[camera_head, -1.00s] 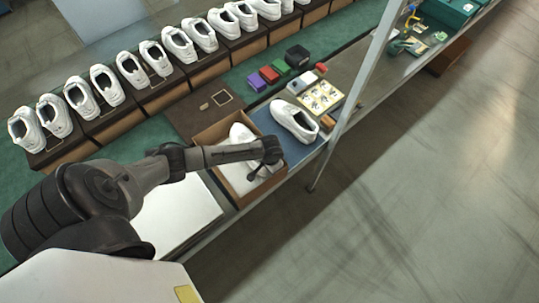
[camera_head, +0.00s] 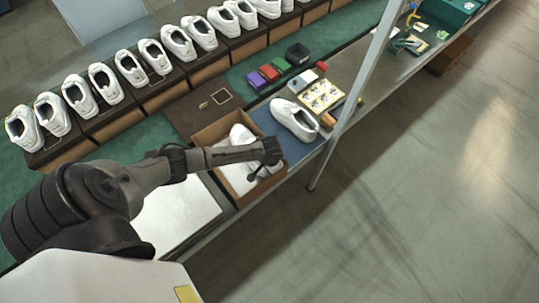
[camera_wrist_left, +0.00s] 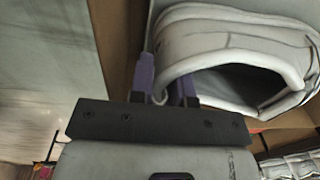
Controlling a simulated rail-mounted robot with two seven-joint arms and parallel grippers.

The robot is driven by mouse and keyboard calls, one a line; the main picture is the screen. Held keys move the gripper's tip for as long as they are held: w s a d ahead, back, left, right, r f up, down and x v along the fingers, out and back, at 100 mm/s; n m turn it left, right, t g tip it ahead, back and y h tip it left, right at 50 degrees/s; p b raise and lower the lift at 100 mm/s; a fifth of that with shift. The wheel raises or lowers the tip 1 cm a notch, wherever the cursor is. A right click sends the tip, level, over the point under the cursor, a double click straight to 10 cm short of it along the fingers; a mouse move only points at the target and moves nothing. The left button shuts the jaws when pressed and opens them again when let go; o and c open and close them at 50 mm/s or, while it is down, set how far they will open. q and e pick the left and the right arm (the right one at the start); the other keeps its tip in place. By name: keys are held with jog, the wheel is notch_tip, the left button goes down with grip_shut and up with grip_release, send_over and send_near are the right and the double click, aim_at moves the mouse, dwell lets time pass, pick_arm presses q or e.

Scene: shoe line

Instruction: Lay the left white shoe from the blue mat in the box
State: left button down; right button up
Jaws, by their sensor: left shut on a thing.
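A white shoe (camera_head: 238,134) is inside the open cardboard box (camera_head: 213,131), partly hidden by my left arm. My left gripper (camera_head: 256,174) is over the box. In the left wrist view, its two purple fingers (camera_wrist_left: 165,85) are closed on the collar edge of the white shoe (camera_wrist_left: 235,45), whose opening faces the camera. I cannot tell whether the shoe's sole rests on the box floor. A second white shoe (camera_head: 293,119) lies on the blue mat (camera_head: 268,122) right of the box. My right gripper is not in view.
The box's brown lid (camera_head: 192,113) lies behind it. Small coloured boxes (camera_head: 268,73), a black bin (camera_head: 297,54) and a yellow sheet (camera_head: 322,95) stand beyond the mat. A slanted grey post (camera_head: 352,105) rises at right. A row of white shoes (camera_head: 130,68) lines the back.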

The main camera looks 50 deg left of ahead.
pick_arm(q)
jog(key=shift+f, duration=0.1)
dwell(0.4)
jog(key=shift+f+b, duration=0.45)
jog(key=shift+f, duration=0.25)
dwell(0.3)
jog(key=c, duration=1.1)
grip_release()
jog(key=shift+o, duration=0.5)
jog(key=r, duration=0.4)
jog(key=r+p, duration=0.1)
jog(key=r, duration=0.8)
jog(key=shift+d+r, duration=0.3)
jog(key=shift+r, duration=0.1)
